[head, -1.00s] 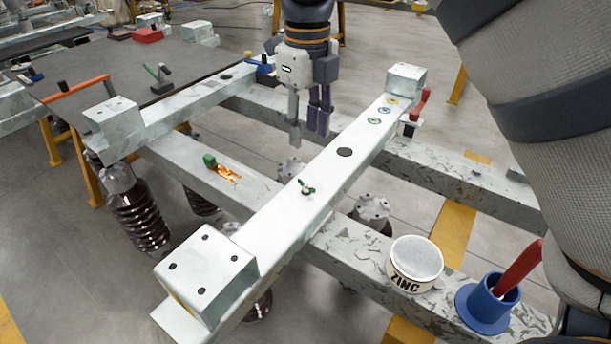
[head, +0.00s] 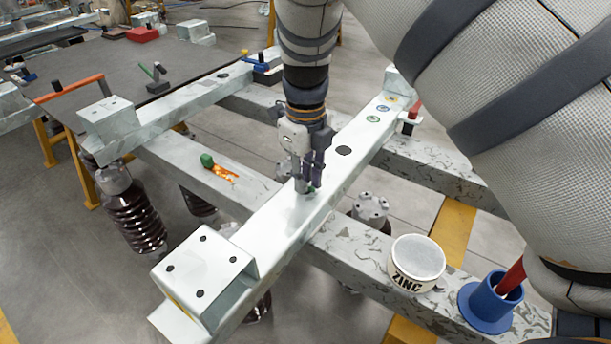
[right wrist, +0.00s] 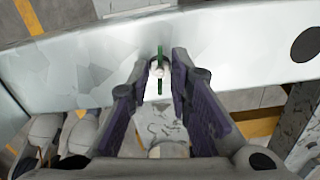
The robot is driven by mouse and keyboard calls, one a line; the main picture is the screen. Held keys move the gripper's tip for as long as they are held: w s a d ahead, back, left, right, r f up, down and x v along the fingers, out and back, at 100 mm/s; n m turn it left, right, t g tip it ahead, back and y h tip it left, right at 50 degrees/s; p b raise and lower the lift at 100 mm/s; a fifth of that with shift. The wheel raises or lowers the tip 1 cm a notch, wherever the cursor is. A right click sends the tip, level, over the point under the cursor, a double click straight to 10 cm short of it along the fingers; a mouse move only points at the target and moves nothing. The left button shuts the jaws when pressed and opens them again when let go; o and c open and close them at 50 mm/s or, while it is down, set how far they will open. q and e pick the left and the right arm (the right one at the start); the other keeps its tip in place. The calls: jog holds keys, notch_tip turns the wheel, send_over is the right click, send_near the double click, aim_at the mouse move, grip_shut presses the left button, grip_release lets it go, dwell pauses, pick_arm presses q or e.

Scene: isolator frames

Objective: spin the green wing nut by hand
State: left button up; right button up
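The green wing nut (right wrist: 160,83) sits on a stud on top of the near-side pale metal beam (head: 270,225). In the right wrist view its wings stand in line with the view, between my fingers. In the head view only a bit of green shows, mostly hidden by the fingers. My right gripper (head: 307,185) points down at the nut. In the right wrist view the right gripper (right wrist: 164,58) has one finger on each side of the nut, with a narrow gap showing on both sides. It is partly open and holds nothing. My left gripper is not in view.
A white ZINC tub (head: 416,262) and a blue cup (head: 490,302) with a red-handled tool stand on the lower beam at right. A box-shaped end block (head: 203,265) stands on the near beam end.

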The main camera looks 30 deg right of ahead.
grip_shut()
